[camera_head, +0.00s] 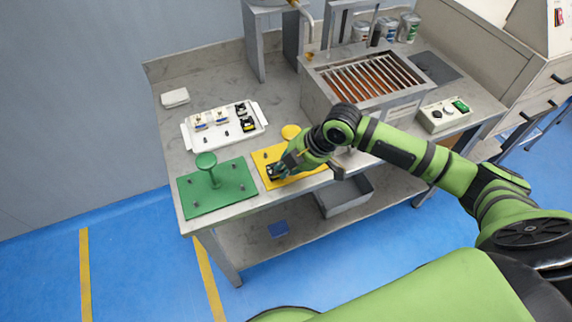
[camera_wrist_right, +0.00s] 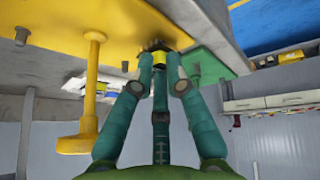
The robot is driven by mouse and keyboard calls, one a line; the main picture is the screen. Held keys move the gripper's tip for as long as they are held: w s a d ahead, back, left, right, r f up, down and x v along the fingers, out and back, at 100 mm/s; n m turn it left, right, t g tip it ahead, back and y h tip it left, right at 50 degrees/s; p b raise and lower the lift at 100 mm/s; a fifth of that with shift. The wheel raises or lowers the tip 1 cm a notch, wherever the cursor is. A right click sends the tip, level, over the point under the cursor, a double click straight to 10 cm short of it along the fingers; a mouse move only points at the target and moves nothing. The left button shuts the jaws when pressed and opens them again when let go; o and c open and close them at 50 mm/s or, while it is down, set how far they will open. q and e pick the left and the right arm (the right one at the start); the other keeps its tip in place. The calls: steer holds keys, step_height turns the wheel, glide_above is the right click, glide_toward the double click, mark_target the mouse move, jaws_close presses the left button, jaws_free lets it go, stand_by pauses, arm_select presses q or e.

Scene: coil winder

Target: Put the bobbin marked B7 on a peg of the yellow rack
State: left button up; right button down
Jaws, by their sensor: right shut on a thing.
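The yellow rack (camera_head: 262,158) is a flat plate with pegs and a round-topped post, at the table's front edge. My right gripper (camera_head: 280,171) is low over its left front part, fingers pointing down. In the right wrist view the fingers (camera_wrist_right: 160,75) are shut on a small bobbin (camera_wrist_right: 159,56), black with a yellow band. The bobbin is at or very near the surface of the yellow rack (camera_wrist_right: 105,18); I cannot tell whether a peg is inside it. Its marking cannot be read. Bare pegs (camera_wrist_right: 21,36) show on the rack. My left gripper is not in view.
A green rack (camera_head: 231,192) with a tall round-topped post stands left of the yellow one. A white tray (camera_head: 233,136) behind holds several bobbins. A metal box with a grille (camera_head: 345,97) stands behind right of the arm. A switch box (camera_head: 443,115) is further right.

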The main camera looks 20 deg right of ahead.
steer(key=shift+f, duration=0.45)
steer(key=c, duration=1.2)
jaws_free()
steer(key=shift+o, duration=0.2)
steer(key=v, duration=1.2)
